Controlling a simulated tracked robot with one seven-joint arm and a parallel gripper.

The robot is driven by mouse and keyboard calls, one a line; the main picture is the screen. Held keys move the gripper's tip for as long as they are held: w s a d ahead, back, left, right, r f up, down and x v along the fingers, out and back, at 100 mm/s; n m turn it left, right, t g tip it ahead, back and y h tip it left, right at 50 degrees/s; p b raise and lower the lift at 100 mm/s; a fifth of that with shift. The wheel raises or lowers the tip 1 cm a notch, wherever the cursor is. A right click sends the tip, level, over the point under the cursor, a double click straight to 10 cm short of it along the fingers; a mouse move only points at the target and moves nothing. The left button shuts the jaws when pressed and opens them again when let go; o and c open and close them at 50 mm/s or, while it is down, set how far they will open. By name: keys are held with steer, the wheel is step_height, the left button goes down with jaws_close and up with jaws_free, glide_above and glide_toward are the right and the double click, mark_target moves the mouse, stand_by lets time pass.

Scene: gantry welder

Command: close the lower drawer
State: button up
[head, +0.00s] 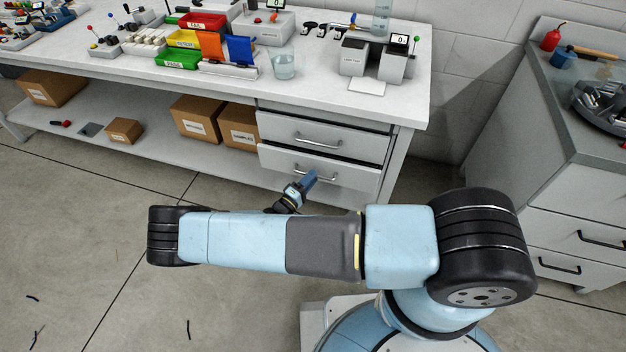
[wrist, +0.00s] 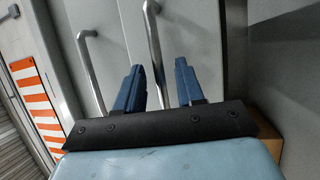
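The lower drawer (head: 275,161) is a light grey front with a bar handle (head: 337,180), under the upper drawer at the bench's right end. How far it stands out is hard to tell. My gripper (head: 311,177) is in front of it, close to its handle, in the head view. In the wrist view my gripper (wrist: 160,82) has its two blue fingers apart. A bar handle (wrist: 154,48), apparently the lower drawer's, runs down between them in the picture; contact cannot be told. A second handle (wrist: 87,60) is to its left.
Cardboard boxes (head: 196,118) stand on the shelf to the left. The bench top (head: 330,91) carries bins, a beaker and instruments. A grey cabinet (head: 560,205) stands at the right. Floor (head: 100,230) at the left is mostly clear.

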steer(key=shift+c, duration=0.4)
jaws_close()
